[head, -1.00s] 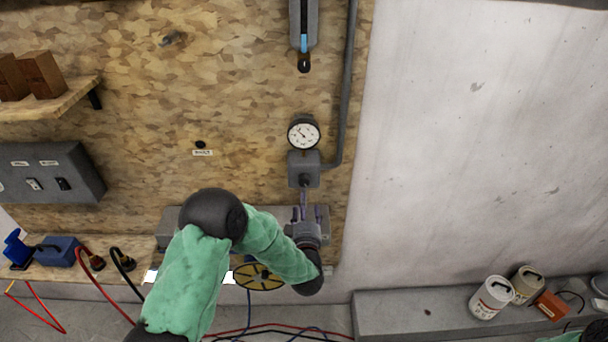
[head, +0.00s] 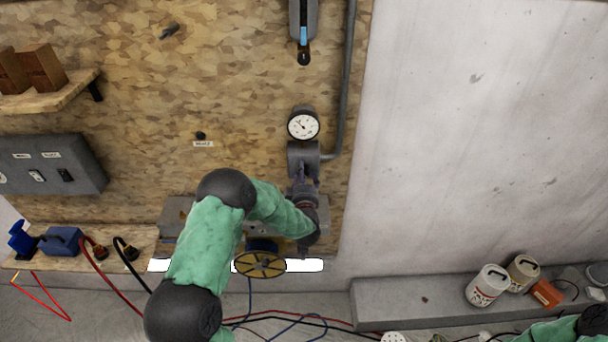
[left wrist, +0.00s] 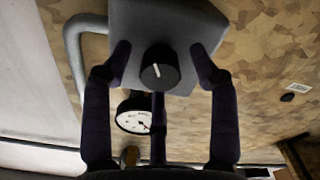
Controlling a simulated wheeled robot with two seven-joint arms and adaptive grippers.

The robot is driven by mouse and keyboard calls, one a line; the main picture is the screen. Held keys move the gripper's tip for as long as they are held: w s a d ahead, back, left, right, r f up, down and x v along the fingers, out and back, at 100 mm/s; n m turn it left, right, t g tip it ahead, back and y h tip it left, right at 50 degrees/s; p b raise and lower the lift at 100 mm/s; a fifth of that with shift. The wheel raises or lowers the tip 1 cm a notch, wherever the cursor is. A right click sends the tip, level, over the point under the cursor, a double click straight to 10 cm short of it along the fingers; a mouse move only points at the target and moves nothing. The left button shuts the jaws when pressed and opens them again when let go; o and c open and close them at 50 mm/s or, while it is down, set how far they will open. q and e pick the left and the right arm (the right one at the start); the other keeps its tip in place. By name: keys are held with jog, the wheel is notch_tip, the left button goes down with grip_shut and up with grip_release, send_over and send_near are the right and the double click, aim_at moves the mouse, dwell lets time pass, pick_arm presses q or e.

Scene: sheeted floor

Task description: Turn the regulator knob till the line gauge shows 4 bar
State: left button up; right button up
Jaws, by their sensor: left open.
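The regulator is a grey block (head: 303,152) on the wooden panel. Its black round knob (left wrist: 160,68) with a white mark faces the left wrist camera; in the head view my gripper mostly hides it. The line gauge (head: 303,125), round with a white face, sits just above the block and also shows in the left wrist view (left wrist: 134,114). Its needle points up and left in the head view; the number is too small to read. My left gripper (head: 303,184) is open at the knob, its fingers spread around it with visible gaps (left wrist: 160,62). My right gripper is out of view.
A grey pipe (head: 345,90) runs up beside the gauge. A yellow wheel-like disc (head: 260,265) sits below my left forearm. A switch box (head: 50,165) and wooden shelf (head: 50,90) are at left.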

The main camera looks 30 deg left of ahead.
pick_arm(q)
jog(key=c, duration=1.1)
jog(key=shift+f+m+b, duration=0.1)
jog(key=shift+m+b, duration=1)
jog(key=shift+b, duration=0.5)
jog(key=shift+c, duration=0.2)
jog(key=o, duration=1.1)
jog(key=shift+o, duration=0.2)
